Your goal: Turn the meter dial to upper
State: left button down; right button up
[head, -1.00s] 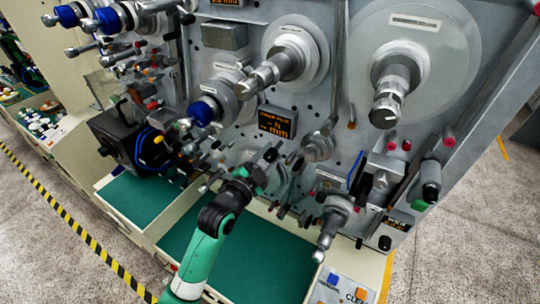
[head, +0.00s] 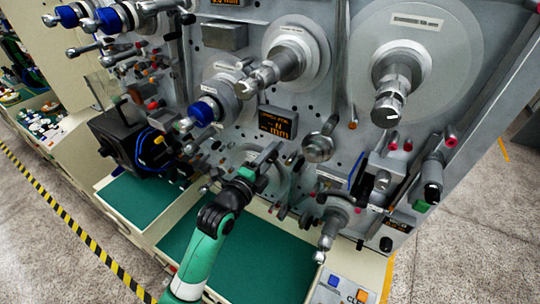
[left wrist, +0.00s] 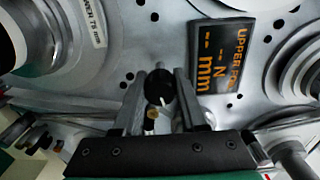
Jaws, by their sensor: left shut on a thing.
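The meter (head: 277,123) is a dark box on the grey machine panel with orange lettering. In the left wrist view its display (left wrist: 219,58) has a top line starting with "UPPER", then dashes with N and mm. The dial (left wrist: 158,86) is a small dark round knob with a pale mark, below and left of the display in that view. My left gripper (left wrist: 158,94) has one finger on each side of the dial and is shut on it. In the head view my left gripper (head: 264,160) is below the meter and hides the dial. My right gripper is not in view.
Metal spindles (head: 390,85) and rollers (head: 318,148) stick out of the panel around the arm. A blue-capped spindle (head: 203,111) stands up and to the left of the gripper. A green work surface (head: 265,255) lies below. Several small rods crowd the panel's lower part.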

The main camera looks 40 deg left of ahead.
pick_arm(q)
jog(key=shift+m, duration=0.3)
jog(key=shift+c, duration=2.3)
grip_release()
jog(key=shift+s, duration=0.1)
jog(key=v, duration=1.1)
jog(key=shift+s+b, duration=0.2)
jog(key=shift+b, duration=0.1)
jog(key=shift+d, duration=0.1)
